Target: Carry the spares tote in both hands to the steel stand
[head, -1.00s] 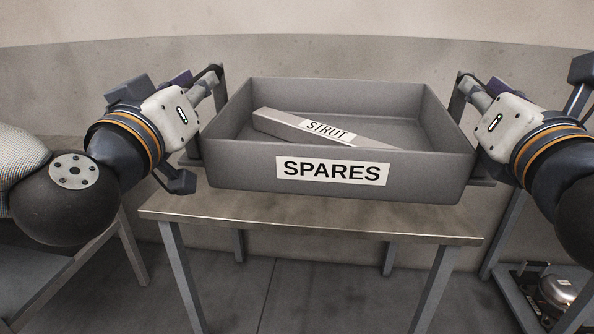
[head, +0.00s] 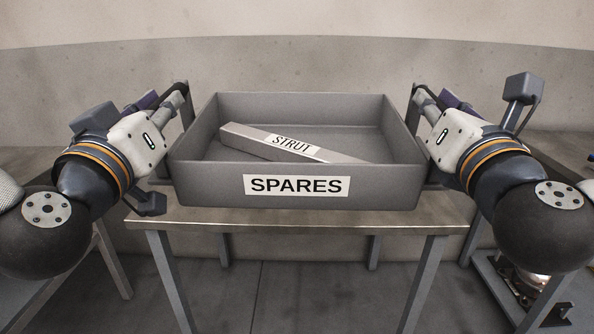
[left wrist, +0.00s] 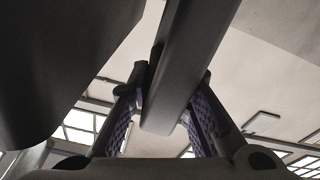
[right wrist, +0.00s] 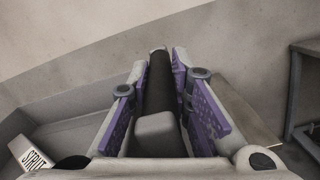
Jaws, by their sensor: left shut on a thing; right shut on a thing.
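The spares tote (head: 390,185) is a grey open box with a SPARES label on its front, level over the steel stand (head: 440,216) in the head view. I cannot tell whether its underside touches the top. A grey strut (head: 240,139) with a STRUT label lies slantwise inside. My left gripper (head: 182,98) is shut on the tote's left handle; the left wrist view shows the grey handle bar (left wrist: 190,60) between its pads. My right gripper (head: 418,98) is shut on the right handle; the right wrist view shows that dark bar (right wrist: 160,90) between purple pads.
A wall (head: 300,65) stands behind the stand. A lower grey frame at the right (head: 490,280) holds a shiny metal compressor (head: 525,282), partly hidden by my right arm. Another bench frame (head: 110,262) stands at the left. Bare stand top shows along the front and right.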

